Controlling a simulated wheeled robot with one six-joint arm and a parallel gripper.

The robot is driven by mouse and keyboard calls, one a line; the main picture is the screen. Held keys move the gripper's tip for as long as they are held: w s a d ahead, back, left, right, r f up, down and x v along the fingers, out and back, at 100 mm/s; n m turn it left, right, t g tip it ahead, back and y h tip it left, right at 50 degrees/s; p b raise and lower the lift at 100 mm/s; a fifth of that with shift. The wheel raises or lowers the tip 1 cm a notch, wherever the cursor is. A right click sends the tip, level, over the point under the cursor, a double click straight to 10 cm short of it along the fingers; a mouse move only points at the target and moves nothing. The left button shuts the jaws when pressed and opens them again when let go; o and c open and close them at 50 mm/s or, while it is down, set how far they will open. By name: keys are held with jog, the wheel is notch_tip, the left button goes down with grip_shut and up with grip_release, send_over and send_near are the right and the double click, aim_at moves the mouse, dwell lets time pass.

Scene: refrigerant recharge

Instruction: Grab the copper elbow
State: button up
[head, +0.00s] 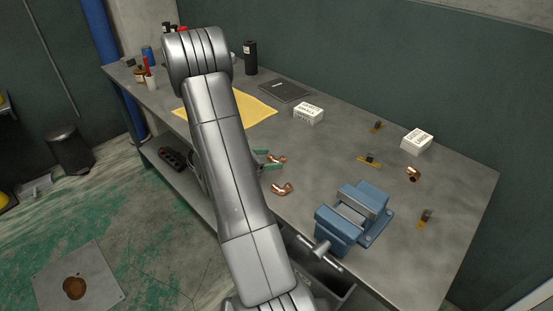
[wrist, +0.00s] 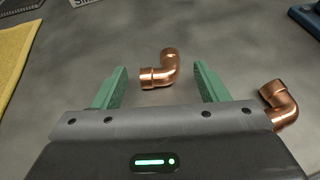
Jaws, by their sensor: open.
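My gripper (wrist: 159,72) is open, with its two green fingers apart and pointing down toward the bench. In the wrist view a copper elbow (wrist: 154,78) shows in the gap between the fingertips, with space on both sides. A second copper elbow (wrist: 285,110) lies to the right, outside the right finger and partly hidden by the gripper body. In the head view my gripper (head: 262,160) is mostly hidden behind my arm. One elbow (head: 278,159) is beside its green fingers, and the other elbow (head: 283,189) lies nearer the bench's front edge.
A blue vise (head: 350,218) stands to the right on the grey bench (head: 325,150). A copper fitting (head: 413,174), white boxes (head: 308,113) and small yellow-tagged parts (head: 368,160) lie farther right and back. A yellow cloth (head: 255,110) lies to the left.

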aim_at(271, 161)
jog(key=shift+x, duration=0.8)
jog(key=shift+c, duration=0.2)
jog(key=c, duration=1)
notch_tip(271, 161, up, 10)
